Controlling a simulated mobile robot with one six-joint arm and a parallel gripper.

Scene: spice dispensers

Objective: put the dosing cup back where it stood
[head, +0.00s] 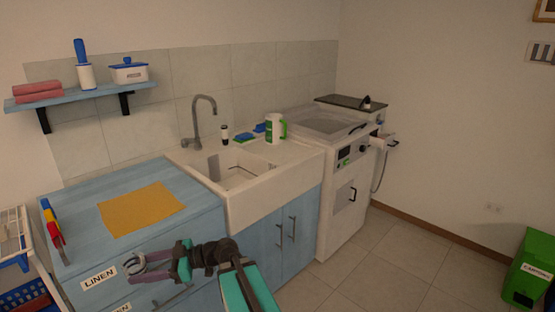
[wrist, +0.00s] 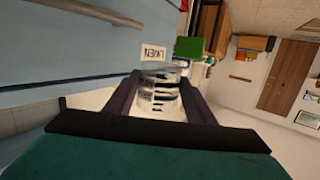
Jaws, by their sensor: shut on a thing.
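The dosing cup (wrist: 160,98) is clear with dark marks on its side, and it sits between the two fingers of my gripper (wrist: 160,85) in the wrist view. My gripper is shut on it. In the head view my gripper (head: 138,268) holds the cup (head: 132,262) in front of the blue drawer cabinet, just right of the LINEN label (head: 98,277). The cup looks small there and partly hidden by the fingers. I cannot tell whether anything is in it. The spot where it stood cannot be made out.
An orange cloth (head: 140,209) lies on the blue cabinet top (head: 195,215), with bare room around it. A shelf (head: 85,95) hangs above left.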

